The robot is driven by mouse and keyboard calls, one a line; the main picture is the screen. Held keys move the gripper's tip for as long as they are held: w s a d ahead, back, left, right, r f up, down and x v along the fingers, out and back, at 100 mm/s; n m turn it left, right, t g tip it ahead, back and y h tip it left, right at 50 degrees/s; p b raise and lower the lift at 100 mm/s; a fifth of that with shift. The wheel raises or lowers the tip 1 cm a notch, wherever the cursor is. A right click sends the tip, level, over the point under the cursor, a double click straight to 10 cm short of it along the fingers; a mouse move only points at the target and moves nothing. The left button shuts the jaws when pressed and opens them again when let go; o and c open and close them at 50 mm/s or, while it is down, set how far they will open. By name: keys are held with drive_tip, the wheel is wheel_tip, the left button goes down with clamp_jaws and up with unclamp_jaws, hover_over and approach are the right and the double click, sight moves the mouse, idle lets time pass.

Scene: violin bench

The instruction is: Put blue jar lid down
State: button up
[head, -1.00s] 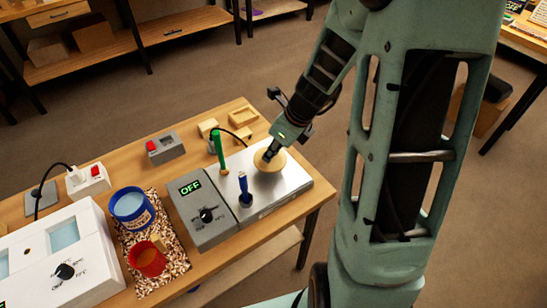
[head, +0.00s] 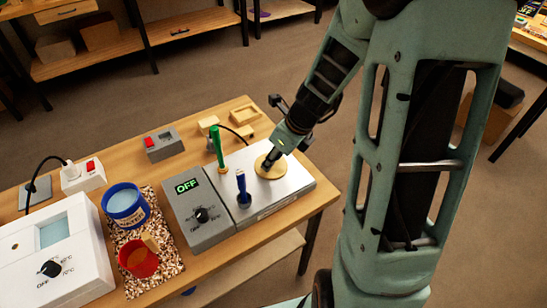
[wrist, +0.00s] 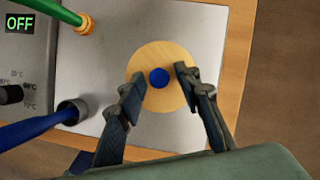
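The blue jar lid (head: 270,168), a round wooden disc with a blue knob, lies on the metal plate (head: 292,180) at the right end of the bench. In the wrist view the lid (wrist: 160,52) appears flat, its knob in the middle. My gripper (wrist: 159,79) is open, one finger on each side of the knob with a small gap to both. The head view shows my gripper (head: 269,161) low over the lid. The blue jar (head: 127,204) stands uncovered on the speckled mat to the left.
A green-handled tool (head: 217,146) and a blue-handled tool (head: 242,186) stand near the lid. The grey OFF control box (head: 198,214) adjoins the plate. A red jar (head: 138,260) is beside the blue jar. Small wooden pieces (head: 243,116) lie behind the plate.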

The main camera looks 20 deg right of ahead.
drive_tip(key=shift+r, duration=0.3)
drive_tip(key=p+v, duration=0.3)
drive_tip(key=v, duration=0.8)
drive_tip(key=shift+r, duration=0.35)
drive_tip(key=shift+d, duration=0.15)
